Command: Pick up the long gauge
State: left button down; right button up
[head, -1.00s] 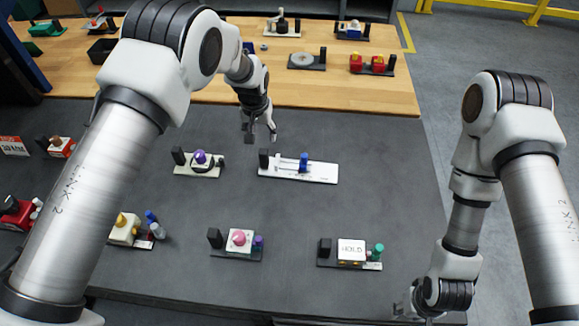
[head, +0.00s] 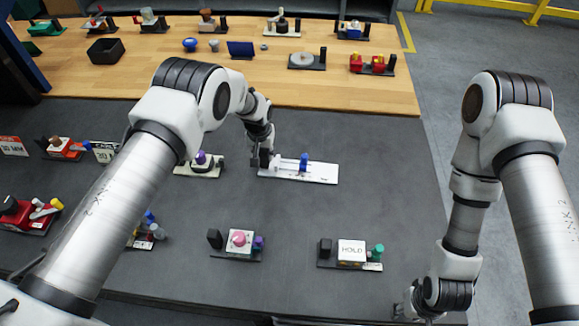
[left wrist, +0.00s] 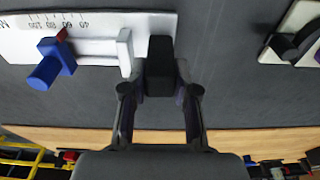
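The long gauge (head: 322,174) is a white plate with a blue slider, lying on the grey mat near the middle of the head view. In the left wrist view the gauge (left wrist: 100,20) shows printed scale marks, the blue knob and a red pointer. A black upright block (left wrist: 160,60) stands at one end of it. My left gripper (head: 262,162) is down at that end. In the left wrist view its fingers (left wrist: 159,92) are apart, on either side of the block, with small gaps visible. My right gripper (head: 408,308) is low at the right; its fingers are barely visible.
A purple-knobbed device (head: 203,166) stands just left of the gauge. A pink-button device (head: 239,242) and a HOLD box (head: 351,252) stand nearer me. Several devices stand on the wooden strip behind. The mat right of the gauge is clear.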

pick_arm(q)
jog(key=shift+r, duration=0.15)
notch_tip(320, 180, up, 8)
jog(key=shift+r, duration=0.15)
notch_tip(320, 180, down, 6)
jog(key=shift+r, duration=0.25)
jog(key=shift+w+f, duration=0.2)
jog(key=shift+f, duration=0.35)
pick_arm(e)
jog(key=shift+w, duration=0.15)
pick_arm(q)
jog(key=shift+s+f, duration=0.2)
jog(key=shift+f, duration=0.3)
pick_arm(e)
jog(key=shift+s, duration=0.2)
pick_arm(q)
jog(key=shift+w+f, duration=0.15)
pick_arm(e)
jog(key=shift+w, duration=0.1)
pick_arm(q)
jog(key=shift+f, duration=0.35)
